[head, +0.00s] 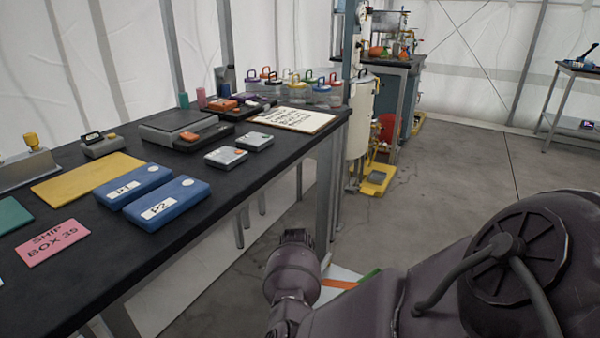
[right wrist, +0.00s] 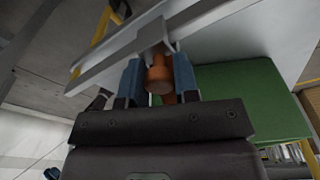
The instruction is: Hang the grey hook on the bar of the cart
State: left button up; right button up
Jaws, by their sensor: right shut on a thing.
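In the right wrist view, my right gripper (right wrist: 158,80) has its two blue fingers shut on an orange-brown cylindrical grip. A pale grey piece (right wrist: 154,34) shows just beyond this grip and appears joined to it; I take it for the grey hook. A long grey bar (right wrist: 110,68) of the cart runs diagonally across, close to the grey piece. I cannot tell whether they touch. The cart's pale panel and green surface (right wrist: 245,95) lie behind the fingers. In the head view, my right arm hides the gripper and most of the cart (head: 345,273). My left gripper is out of view.
A long black workbench (head: 230,160) stands at left with blue boxes (head: 165,205), a pink card (head: 53,240), a yellow mat (head: 88,180) and jars. A white tank (head: 358,115) on a yellow base stands beyond its end. The floor (head: 460,150) at right is clear.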

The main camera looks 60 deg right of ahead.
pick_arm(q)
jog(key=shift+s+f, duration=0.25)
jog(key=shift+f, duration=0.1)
pick_arm(e)
jog(key=shift+f, duration=0.65)
dwell(0.8)
jog(key=o, duration=1.1)
jog(key=shift+c, duration=0.2)
jog(key=r, duration=0.2)
jog(key=r+p, duration=0.1)
jog(key=shift+w+r, duration=0.35)
jog(key=shift+w, duration=0.05)
jog(key=r, duration=0.2)
jog(key=r+p, duration=0.1)
jog(key=r, duration=0.1)
jog(key=r+p, duration=0.1)
jog(key=r, duration=0.2)
jog(key=shift+w+d, duration=0.15)
jog(key=shift+w, duration=0.1)
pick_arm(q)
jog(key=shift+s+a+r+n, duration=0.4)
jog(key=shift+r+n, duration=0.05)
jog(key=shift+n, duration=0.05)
